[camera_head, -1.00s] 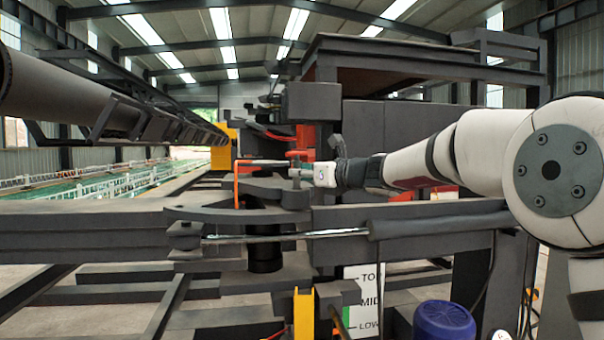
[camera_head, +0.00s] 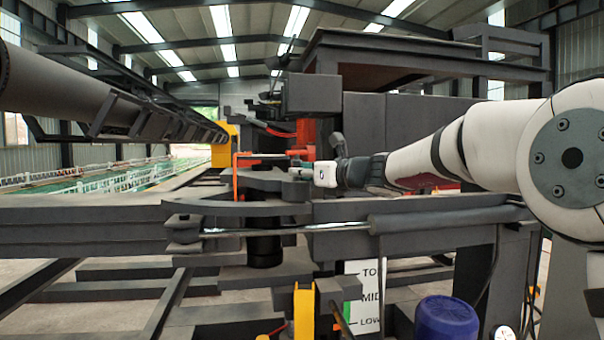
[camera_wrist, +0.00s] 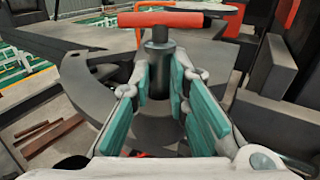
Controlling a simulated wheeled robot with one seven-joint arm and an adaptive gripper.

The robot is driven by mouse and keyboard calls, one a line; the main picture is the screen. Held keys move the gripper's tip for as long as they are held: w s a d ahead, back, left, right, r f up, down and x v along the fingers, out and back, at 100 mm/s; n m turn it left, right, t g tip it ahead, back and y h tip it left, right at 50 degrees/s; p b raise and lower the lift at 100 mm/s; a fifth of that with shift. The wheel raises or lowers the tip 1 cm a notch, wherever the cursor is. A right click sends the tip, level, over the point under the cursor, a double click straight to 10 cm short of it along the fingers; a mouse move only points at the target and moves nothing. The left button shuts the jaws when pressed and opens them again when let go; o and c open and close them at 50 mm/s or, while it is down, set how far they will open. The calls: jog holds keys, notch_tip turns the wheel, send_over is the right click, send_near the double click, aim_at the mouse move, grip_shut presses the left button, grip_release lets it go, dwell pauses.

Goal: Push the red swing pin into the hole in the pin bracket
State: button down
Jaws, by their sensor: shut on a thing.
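The red swing pin has a red crossbar handle (camera_wrist: 172,19) on top of a dark upright shank (camera_wrist: 159,65). In the wrist view the shank stands between the teal pads of my gripper (camera_wrist: 163,88), which is shut on it. In the head view my gripper (camera_head: 301,173) reaches in from the right, just below the red handle (camera_head: 300,153). The dark plate of the pin bracket (camera_head: 268,187) lies below the gripper. It also shows in the wrist view (camera_wrist: 100,72). The hole is hidden, and I cannot tell how deep the pin sits.
An orange bent bar (camera_head: 236,178) stands left of the pin. A dark housing (camera_head: 314,95) is above and behind. A long horizontal beam (camera_head: 90,215) and a rod (camera_head: 270,231) run in front and below. A blue round cap (camera_head: 446,318) is at lower right.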

jog(key=shift+f, duration=0.1)
jog(key=c, duration=1.5)
grip_release()
jog(key=shift+o, duration=0.2)
jog(key=shift+f, duration=0.1)
jog(key=shift+d, duration=0.1)
jog(key=shift+s+d+f, duration=0.1)
jog(key=shift+s+d, duration=0.15)
jog(key=shift+d, duration=0.15)
jog(key=v, duration=1.1)
jog(key=shift+s+a+r, duration=0.2)
jog(key=shift+r, duration=0.1)
